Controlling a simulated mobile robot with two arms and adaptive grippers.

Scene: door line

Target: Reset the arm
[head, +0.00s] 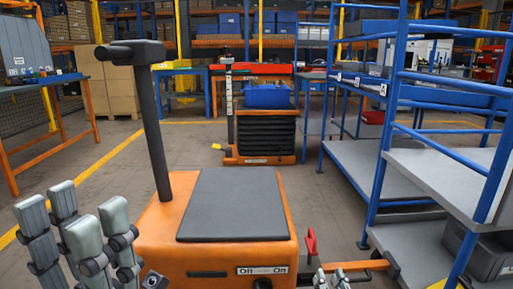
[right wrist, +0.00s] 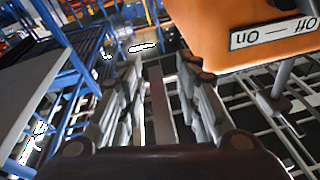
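My left gripper (head: 74,212) is at the lower left of the head view. Its grey fingers point up and stand apart, with nothing between them. My right gripper (head: 331,279) shows only by its tips at the bottom edge, right of an orange machine (head: 165,225). In the right wrist view, my right gripper (right wrist: 160,72) has its two finger sets spread apart. A pale brownish strip (right wrist: 160,115) shows through the gap; I cannot tell how far beyond the fingers it is. A red handle (head: 311,242) stands at the machine's right side, close to the right gripper.
The machine has a dark top pad (head: 233,205), a black post (head: 158,130) and an Off/On label (head: 262,270). A blue-framed shelf rack (head: 375,170) stands close on the right. An orange bench (head: 50,85) is at left. Open floor lies left of the machine.

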